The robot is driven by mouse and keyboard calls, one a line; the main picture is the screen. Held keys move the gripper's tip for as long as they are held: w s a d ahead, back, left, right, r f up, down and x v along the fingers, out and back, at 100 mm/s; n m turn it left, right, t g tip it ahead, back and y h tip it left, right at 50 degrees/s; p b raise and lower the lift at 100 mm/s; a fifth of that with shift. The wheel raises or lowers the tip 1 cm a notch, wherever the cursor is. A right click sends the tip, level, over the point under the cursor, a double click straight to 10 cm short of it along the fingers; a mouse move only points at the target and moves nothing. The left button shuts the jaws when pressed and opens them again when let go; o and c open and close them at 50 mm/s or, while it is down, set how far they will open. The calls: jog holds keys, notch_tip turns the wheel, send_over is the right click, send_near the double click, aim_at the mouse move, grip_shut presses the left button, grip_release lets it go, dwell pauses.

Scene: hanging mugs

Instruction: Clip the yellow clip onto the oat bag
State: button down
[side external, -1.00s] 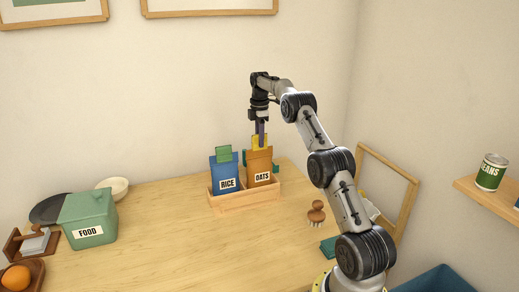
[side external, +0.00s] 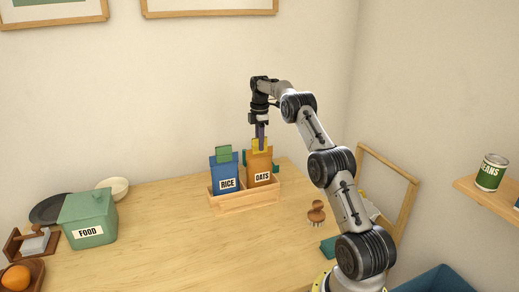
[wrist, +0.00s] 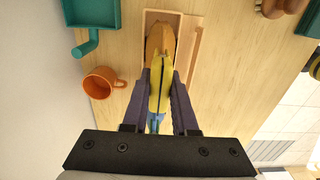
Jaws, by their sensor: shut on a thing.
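The orange-brown oat bag (side external: 258,168), labelled OATS, stands upright in the right part of a wooden box (side external: 245,200). My gripper (side external: 260,143) points down over its top edge, shut on the yellow clip (side external: 260,146). In the side view the clip sits at the bag's top edge; whether it grips the bag cannot be told. In the wrist view the yellow clip (wrist: 160,75) lies between my fingers (wrist: 161,85), in line with the oat bag (wrist: 158,40) behind it.
A blue rice bag (side external: 224,176) with a green clip (side external: 224,153) stands left of the oat bag in the box. A brush (side external: 316,212) is to the right. A green food box (side external: 88,217) stands at the left. The table's middle is clear. An orange mug (wrist: 102,82) shows in the wrist view.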

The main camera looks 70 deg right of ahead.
jog(key=shift+f, duration=0.55)
jog(key=c, duration=0.6)
grip_release()
jog(key=shift+r, duration=0.1)
